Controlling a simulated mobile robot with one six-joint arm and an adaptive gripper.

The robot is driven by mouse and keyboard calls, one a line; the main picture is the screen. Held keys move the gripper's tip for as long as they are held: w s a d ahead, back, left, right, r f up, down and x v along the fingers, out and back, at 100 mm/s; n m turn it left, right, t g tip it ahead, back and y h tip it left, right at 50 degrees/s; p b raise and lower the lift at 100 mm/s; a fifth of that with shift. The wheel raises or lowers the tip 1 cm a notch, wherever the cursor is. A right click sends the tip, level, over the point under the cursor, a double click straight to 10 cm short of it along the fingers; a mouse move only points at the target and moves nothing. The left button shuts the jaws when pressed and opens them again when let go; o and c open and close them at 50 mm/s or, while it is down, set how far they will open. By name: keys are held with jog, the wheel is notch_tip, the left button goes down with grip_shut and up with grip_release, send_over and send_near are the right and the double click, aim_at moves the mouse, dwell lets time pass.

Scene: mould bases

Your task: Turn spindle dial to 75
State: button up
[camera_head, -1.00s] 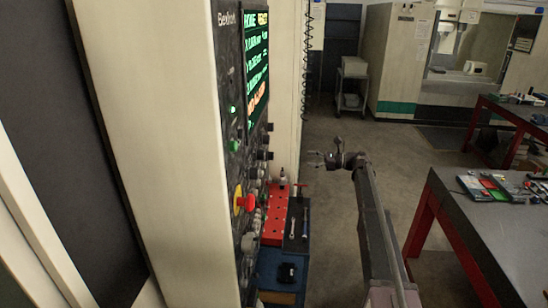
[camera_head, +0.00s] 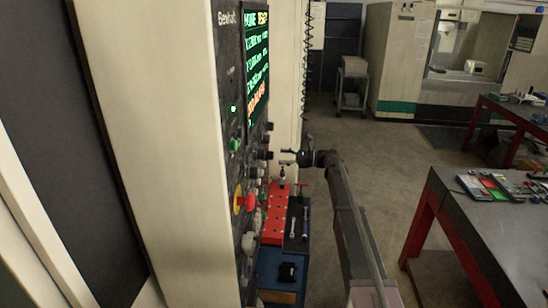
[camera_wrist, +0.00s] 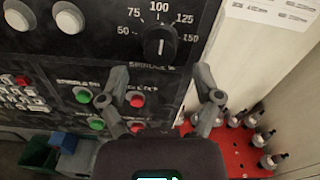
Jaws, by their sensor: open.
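The spindle dial (camera_wrist: 159,42) is a dark round knob on the black panel, at the top of the wrist view. White numbers 50, 75, 100, 125 and 150 arc around it. A pale mark on the knob looks roughly upright, under 100; its exact setting is hard to tell. My gripper (camera_wrist: 161,88) is open and empty, its fingers spread to either side below the dial, not touching it. In the head view my gripper (camera_head: 289,157) is close to the control panel (camera_head: 228,110). Which knob there is the spindle dial is unclear.
Red and green buttons (camera_wrist: 136,99) sit below the dial. A red emergency button (camera_head: 249,202) protrudes from the panel. A red perforated tool rack (camera_head: 273,226) with several tool holders stands beside the panel, below the gripper. A red-legged workbench (camera_head: 480,225) stands right; floor between is clear.

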aim_at(270, 155)
jog(key=shift+a, duration=1.6)
grip_shut()
jog(key=shift+w, duration=0.1)
